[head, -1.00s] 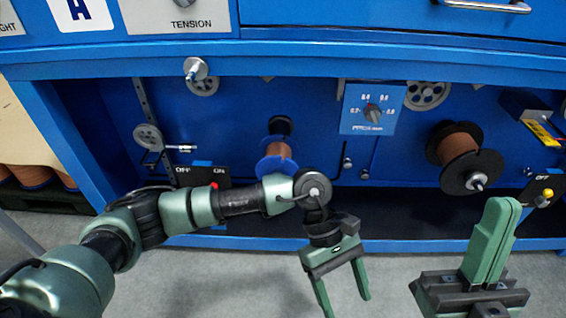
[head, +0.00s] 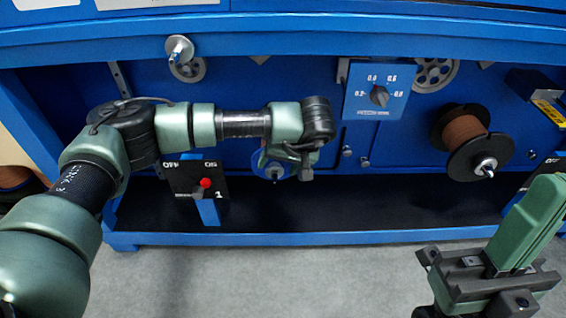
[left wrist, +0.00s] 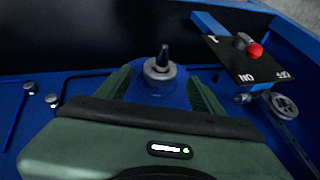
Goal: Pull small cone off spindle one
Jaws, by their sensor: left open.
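Spindle one's blue-flanged spool (head: 260,162) is partly hidden behind my left arm in the head view. In the left wrist view the blue flange (left wrist: 152,96) faces me. The small grey cone (left wrist: 158,71) sits at its centre, with the dark spindle tip (left wrist: 164,52) sticking out. My left gripper (left wrist: 163,82) is open, with one green finger on each side of the cone, apart from it. In the head view its hand (head: 304,158) is mostly hidden by my wrist. My right gripper (head: 530,225) is at the lower right, away from the spools; its finger gap is not clear.
The OFF/ON switch box (head: 198,180) with a red knob stands just left of the spool, close to my forearm. A tension dial (head: 376,92) is above right. A second copper spool (head: 465,140) with black flanges hangs at right. The floor in front is clear.

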